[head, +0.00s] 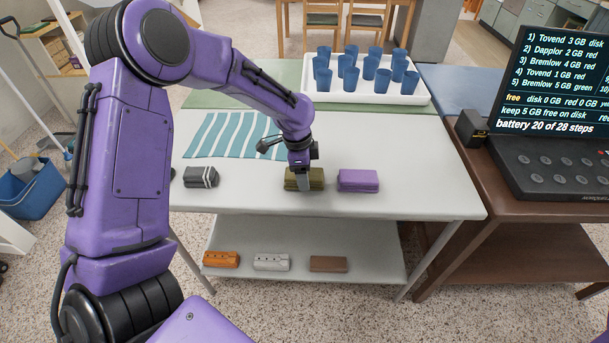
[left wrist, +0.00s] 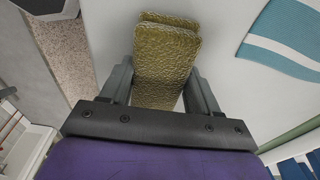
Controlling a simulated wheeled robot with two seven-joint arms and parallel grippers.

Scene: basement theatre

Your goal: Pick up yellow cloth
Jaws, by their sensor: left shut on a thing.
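The yellow cloth (head: 317,177) is a folded, olive-yellow textured bundle near the front edge of the white table. My left gripper (head: 303,184) comes down over it from above. In the left wrist view the cloth (left wrist: 166,60) sits between the two fingers of my left gripper (left wrist: 162,82), which is shut on it. In the head view the gripper hides part of the cloth. I cannot tell whether the cloth is clear of the tabletop. My right gripper is in neither view.
A purple folded cloth (head: 358,180) lies just right, and a dark grey striped one (head: 201,177) lies left. A teal striped mat (head: 228,136) is behind. A white tray (head: 420,96) holds several blue cups. The lower shelf (head: 370,245) bears three small blocks. A brown table with a screen adjoins right.

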